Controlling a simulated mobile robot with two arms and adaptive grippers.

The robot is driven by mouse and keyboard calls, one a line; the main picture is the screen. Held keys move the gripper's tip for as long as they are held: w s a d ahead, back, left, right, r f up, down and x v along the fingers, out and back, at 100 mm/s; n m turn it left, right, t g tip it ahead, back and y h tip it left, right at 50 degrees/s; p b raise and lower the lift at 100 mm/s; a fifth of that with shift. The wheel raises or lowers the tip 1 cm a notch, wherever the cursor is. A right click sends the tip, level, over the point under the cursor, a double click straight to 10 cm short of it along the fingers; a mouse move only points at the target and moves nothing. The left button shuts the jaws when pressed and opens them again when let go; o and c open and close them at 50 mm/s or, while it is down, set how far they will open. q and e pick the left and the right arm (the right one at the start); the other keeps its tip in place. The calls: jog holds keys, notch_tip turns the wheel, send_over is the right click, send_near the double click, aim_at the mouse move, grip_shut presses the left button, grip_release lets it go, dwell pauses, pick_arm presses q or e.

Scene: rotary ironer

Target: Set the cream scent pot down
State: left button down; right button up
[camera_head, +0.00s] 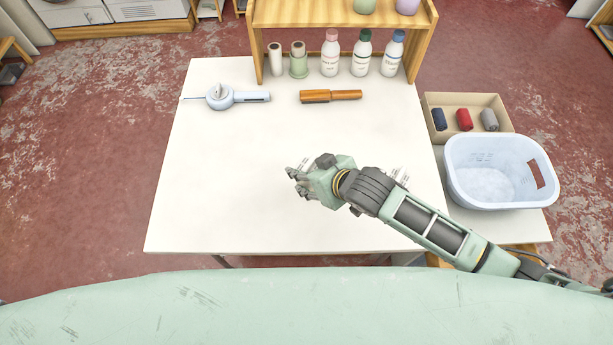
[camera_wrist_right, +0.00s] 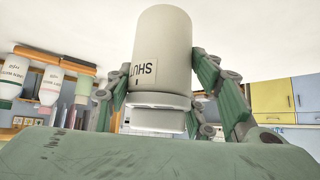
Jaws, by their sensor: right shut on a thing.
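The cream scent pot (camera_wrist_right: 162,62) fills the middle of the right wrist view, a smooth cream cylinder with a narrower collar and a small label reading SHUT. My right gripper (camera_wrist_right: 165,92) is shut on it, with green and grey fingers on both sides. In the head view my right gripper (camera_head: 296,181) is over the middle of the white table (camera_head: 215,190). The pot cannot be made out there, hidden by the gripper. Whether the pot touches the table cannot be told. My left gripper is not in view.
A pale blue tool (camera_head: 220,96) and a wooden-handled tool (camera_head: 330,96) lie in front. A basket (camera_head: 497,195) stands right.

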jog(key=shift+a+f, duration=0.4)
notch_tip(320, 180, down, 3)
jog(key=shift+f+p, duration=0.1)
jog(key=shift+p, duration=0.25)
jog(key=shift+f, duration=0.15)
jog(key=shift+f, duration=0.1)
jog(key=shift+f, duration=0.1)
jog(key=o, duration=1.2)
